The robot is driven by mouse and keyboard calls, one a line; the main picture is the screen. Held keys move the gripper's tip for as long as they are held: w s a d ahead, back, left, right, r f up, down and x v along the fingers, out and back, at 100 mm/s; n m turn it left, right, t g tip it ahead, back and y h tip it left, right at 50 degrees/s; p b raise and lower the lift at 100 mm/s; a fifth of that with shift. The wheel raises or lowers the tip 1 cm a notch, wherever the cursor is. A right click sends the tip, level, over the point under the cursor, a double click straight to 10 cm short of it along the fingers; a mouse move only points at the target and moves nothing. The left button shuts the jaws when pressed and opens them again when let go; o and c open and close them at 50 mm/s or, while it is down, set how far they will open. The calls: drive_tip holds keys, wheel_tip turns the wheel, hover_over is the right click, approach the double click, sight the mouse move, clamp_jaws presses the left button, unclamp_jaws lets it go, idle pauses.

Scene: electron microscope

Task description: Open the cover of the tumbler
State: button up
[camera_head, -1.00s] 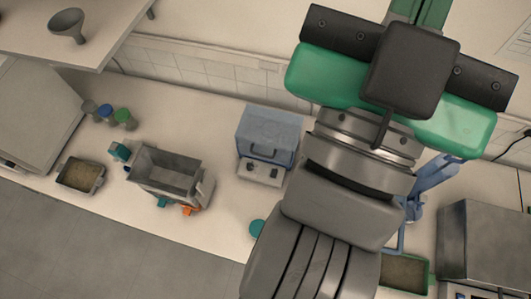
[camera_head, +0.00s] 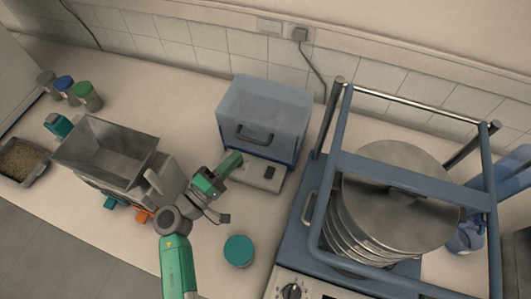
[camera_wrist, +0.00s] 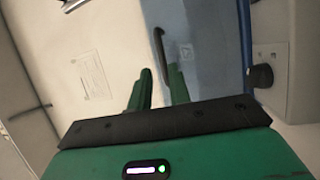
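The likely tumbler is a box (camera_head: 262,168) with a translucent blue-grey cover (camera_head: 265,108) and a dark handle (camera_head: 255,137) on the cover's front. The cover is down. My gripper (camera_head: 240,158) is just in front of the box, left of and a little below the handle in the head view. In the wrist view, my gripper (camera_wrist: 160,78) has its two green fingers apart with nothing between them. The dark handle (camera_wrist: 157,48) is ahead of the fingertips, and the blue cover (camera_wrist: 205,45) is to its right. Contact is not visible.
A grey hopper machine (camera_head: 110,150) stands left of my arm. A teal-lidded jar (camera_head: 238,250) is on the bench in front. A blue-framed sieve stack (camera_head: 395,205) stands close on the right. Several small jars (camera_head: 85,93) and a tray (camera_head: 22,160) are far left.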

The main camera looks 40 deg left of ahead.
sight(251, 139)
drive_tip(key=w, duration=0.5)
drive_tip(key=w+r, duration=0.1)
drive_tip(key=w, duration=0.1)
drive_tip(key=shift+w, duration=0.2)
clamp_jaws()
